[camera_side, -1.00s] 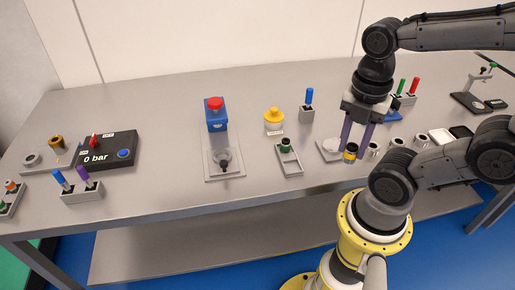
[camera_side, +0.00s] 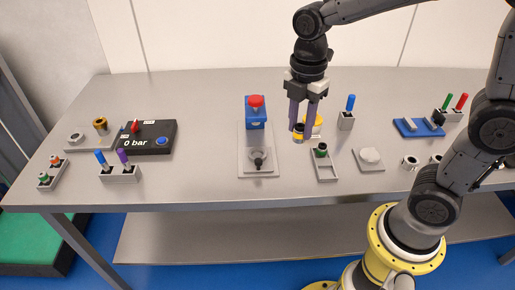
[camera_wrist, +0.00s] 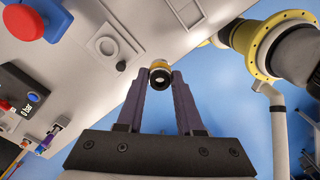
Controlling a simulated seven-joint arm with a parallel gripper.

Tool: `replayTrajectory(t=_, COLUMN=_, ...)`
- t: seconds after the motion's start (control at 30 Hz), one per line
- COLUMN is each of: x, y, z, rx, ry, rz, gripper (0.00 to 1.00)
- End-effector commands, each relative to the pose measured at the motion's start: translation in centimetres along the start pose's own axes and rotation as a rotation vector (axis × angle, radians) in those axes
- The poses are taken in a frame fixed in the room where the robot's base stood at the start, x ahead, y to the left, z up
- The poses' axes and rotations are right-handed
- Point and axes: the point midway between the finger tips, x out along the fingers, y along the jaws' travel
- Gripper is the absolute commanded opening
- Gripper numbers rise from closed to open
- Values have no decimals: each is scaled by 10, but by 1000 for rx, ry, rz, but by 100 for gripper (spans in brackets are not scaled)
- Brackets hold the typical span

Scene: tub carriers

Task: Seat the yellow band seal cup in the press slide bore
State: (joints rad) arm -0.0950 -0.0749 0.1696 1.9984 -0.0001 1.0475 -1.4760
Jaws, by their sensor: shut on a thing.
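The yellow band seal cup (camera_side: 298,134), dark with a yellow band, is held between the purple fingertips of my gripper (camera_side: 303,128). It is above the table, right of the press. In the wrist view the cup (camera_wrist: 159,74) sits between the fingertips (camera_wrist: 160,78), its open end facing the camera. The press has a blue body (camera_side: 256,118) with a red button, and a grey slide plate (camera_side: 245,170) in front. In the wrist view the plate (camera_wrist: 97,28) shows a round ring, up and left of the cup.
A grey tray with a green-topped item (camera_side: 321,151) and a pale round pad (camera_side: 370,156) lie to the right. A pressure box (camera_side: 160,140) stands left. Table between box and press is clear.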

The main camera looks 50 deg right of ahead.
Motion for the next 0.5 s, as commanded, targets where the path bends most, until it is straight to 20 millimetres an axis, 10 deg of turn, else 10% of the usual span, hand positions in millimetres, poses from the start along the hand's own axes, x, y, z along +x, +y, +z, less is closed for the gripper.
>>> replayTrajectory(t=0.5, x=66, y=96, z=-8, rx=1, ry=0, rz=-4, gripper=0)
